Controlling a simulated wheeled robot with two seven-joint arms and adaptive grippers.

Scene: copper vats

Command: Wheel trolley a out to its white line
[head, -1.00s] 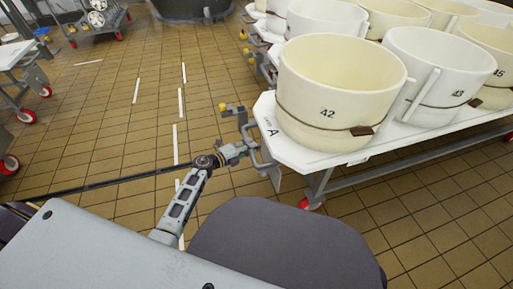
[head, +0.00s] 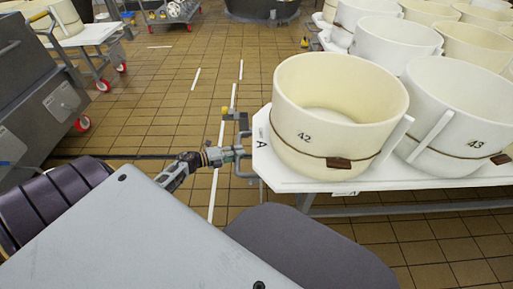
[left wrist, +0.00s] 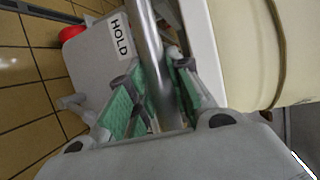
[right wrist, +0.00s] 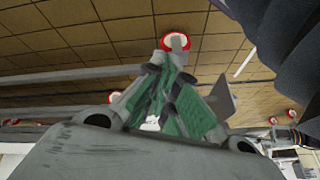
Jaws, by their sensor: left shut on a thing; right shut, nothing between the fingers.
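Trolley A (head: 285,181) has a white top marked A and carries cream tubs, with tub 42 (head: 335,115) at its near end. My left gripper (head: 238,153) is shut on the grey handle at its left end. In the left wrist view the metal handle bar (left wrist: 147,40) runs between the green finger pads. White lines lie on the tiles; a long one (head: 213,190) passes just left of the handle, partly hidden by my arm. My right gripper (right wrist: 170,95) is shut and empty, seen only in the right wrist view.
More tub-laden trolleys stand beyond, at the upper right. A grey cabinet (head: 35,90) and another trolley (head: 90,36) with red wheels stand at the left. A dark vat (head: 262,9) is at the back. The tiled floor (head: 165,110) between is clear.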

